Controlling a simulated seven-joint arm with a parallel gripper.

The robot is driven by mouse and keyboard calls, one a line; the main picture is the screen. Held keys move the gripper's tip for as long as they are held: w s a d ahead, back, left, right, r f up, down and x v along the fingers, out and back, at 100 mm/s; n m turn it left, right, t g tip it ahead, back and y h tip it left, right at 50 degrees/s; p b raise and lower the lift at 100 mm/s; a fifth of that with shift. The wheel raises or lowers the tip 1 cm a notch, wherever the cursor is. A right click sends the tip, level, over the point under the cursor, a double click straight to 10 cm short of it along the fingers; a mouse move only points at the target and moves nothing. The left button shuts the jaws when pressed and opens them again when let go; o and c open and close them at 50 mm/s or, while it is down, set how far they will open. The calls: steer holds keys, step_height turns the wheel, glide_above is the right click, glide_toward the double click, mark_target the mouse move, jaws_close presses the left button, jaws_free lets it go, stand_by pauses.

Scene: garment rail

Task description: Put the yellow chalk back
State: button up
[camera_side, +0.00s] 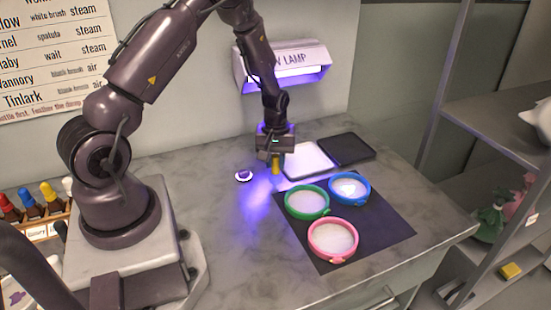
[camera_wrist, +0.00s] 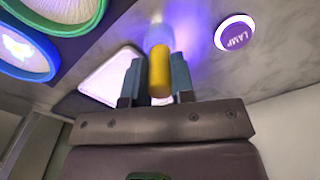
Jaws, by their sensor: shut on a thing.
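The yellow chalk (camera_side: 277,167) is a short, rounded yellow stick hanging below my gripper (camera_side: 275,159) in the side view. In the wrist view the chalk (camera_wrist: 159,70) stands between the two blue-grey fingers of my gripper (camera_wrist: 157,80), which are shut on it. It is held above the grey worktop (camera_side: 215,230), near the left edge of a white tray (camera_side: 308,161). The white tray (camera_wrist: 103,82) also shows behind the fingers in the wrist view. The chalk's upper part is hidden by the fingers in the side view.
A round LAMP button (camera_side: 244,176) lies left of the gripper, under a wall lamp (camera_side: 285,65) glowing violet. Green (camera_side: 290,209), blue (camera_side: 366,197) and pink (camera_side: 330,258) hoops lie on a dark mat (camera_side: 385,235). A black tray (camera_side: 347,149) is behind. Bottles (camera_side: 48,196) stand left.

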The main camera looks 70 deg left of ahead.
steer(key=shift+f, duration=0.15)
stand_by(0.3)
steer(key=shift+f, duration=0.45)
steer(key=shift+f, duration=0.25)
stand_by(0.3)
steer(key=o, duration=1.3)
steer(key=shift+r, duration=0.1)
steer(key=shift+r, duration=3.65)
